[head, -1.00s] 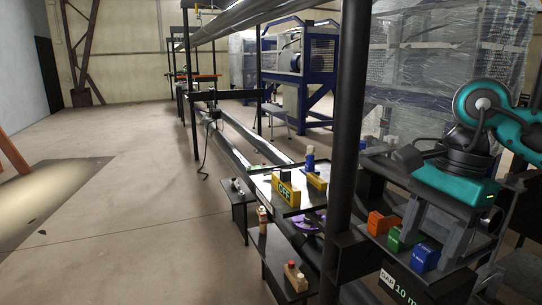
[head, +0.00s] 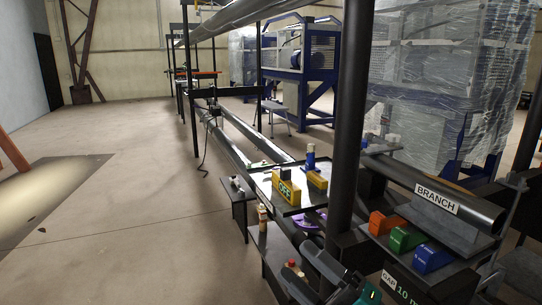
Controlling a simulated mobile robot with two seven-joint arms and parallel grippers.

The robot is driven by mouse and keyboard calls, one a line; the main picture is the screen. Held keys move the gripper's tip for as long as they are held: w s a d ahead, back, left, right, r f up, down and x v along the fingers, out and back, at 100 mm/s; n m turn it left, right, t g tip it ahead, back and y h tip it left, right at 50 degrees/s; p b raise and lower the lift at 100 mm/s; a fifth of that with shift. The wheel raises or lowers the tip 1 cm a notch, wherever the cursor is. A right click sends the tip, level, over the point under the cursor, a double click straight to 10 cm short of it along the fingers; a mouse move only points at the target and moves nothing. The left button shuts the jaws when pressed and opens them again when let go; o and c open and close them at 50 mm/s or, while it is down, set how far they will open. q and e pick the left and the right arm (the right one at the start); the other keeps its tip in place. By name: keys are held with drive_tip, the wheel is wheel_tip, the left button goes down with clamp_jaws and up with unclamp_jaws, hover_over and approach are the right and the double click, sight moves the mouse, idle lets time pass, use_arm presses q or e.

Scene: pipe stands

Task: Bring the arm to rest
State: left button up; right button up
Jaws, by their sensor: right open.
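My right gripper (head: 296,260) shows at the bottom of the head view, right of centre. Its two dark fingers are spread apart with nothing between them, and a teal part of my arm shows at the bottom edge. My left gripper is not in view.
A dark pipe with a BRANCH label (head: 436,199) lies on a stand at right. Orange (head: 383,223), green (head: 405,238) and blue (head: 433,257) blocks sit before it. A yellow OFF block (head: 286,191) is on the middle table. A black post (head: 349,120) stands between.

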drive_tip(key=d+f+m+t+h, duration=0.45)
drive_tip(key=f+m+h, duration=0.5)
drive_tip(key=m, duration=0.25)
drive_tip(key=s+d+f+m+g+h, duration=0.3)
drive_tip(key=s+d+f+m+g, duration=0.1)
drive_tip(key=f, duration=0.6)
drive_tip(key=s+d+f+m+g+h, duration=0.3)
drive_tip(key=s+d+f+m+h, duration=0.1)
drive_tip(key=s+f+m, duration=0.3)
wheel_tip(320, 180, down, 4)
drive_tip(key=shift+s+r+m+g, duration=0.2)
drive_tip(key=shift+s+m+g, duration=0.15)
drive_tip(key=shift+s, duration=0.75)
